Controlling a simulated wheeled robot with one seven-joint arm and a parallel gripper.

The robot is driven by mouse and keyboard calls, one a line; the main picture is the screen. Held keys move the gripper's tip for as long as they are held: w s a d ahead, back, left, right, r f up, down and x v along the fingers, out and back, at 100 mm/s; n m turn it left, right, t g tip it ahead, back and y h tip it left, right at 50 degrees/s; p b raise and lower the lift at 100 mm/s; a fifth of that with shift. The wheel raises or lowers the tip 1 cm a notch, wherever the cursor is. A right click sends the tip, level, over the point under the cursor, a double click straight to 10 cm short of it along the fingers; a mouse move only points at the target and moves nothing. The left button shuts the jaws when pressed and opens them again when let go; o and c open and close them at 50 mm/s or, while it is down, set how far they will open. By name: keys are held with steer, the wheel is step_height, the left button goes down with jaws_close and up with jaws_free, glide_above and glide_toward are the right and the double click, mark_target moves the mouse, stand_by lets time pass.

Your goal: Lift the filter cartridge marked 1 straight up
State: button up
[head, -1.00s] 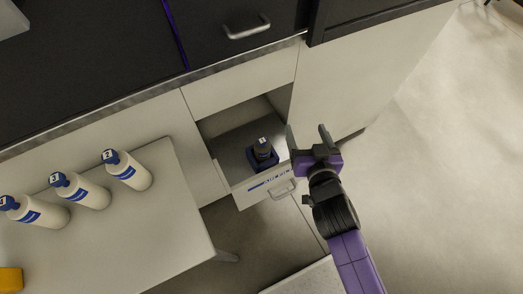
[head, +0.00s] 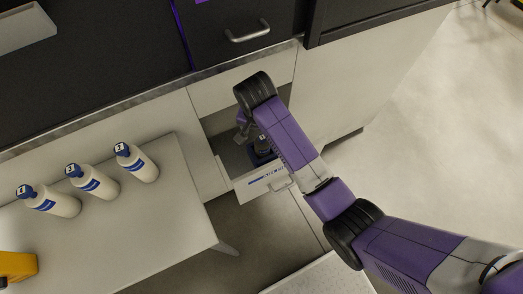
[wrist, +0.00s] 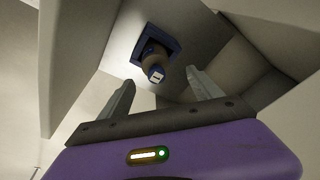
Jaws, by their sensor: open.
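The filter cartridge marked 1 (wrist: 154,58) stands in a blue square holder (wrist: 171,45) in the open drawer. In the wrist view its light cap label faces me, between and beyond my two fingertips. My gripper (wrist: 160,78) is open, with nothing between its fingers, and I see no contact with the cartridge. In the head view the cartridge (head: 262,146) is partly hidden behind my arm.
The open drawer (head: 254,188) has a handle and a blue-striped label on its front. Its walls surround the holder. Several white bottles with blue caps (head: 90,181) stand on the side table (head: 177,215) at left. A yellow object (head: 18,266) lies at the table's lower left.

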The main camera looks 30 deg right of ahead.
mark_target(262, 143)
steer(key=shift+s+a+r, duration=0.1)
steer(key=shift+a, duration=0.1)
steer(key=shift+f+g, duration=0.3)
steer(key=f, duration=0.4)
steer(key=d+f, duration=0.1)
steer(key=f, duration=0.2)
steer(key=shift+d+p, duration=0.1)
steer(key=shift+p, duration=0.25)
jaws_close()
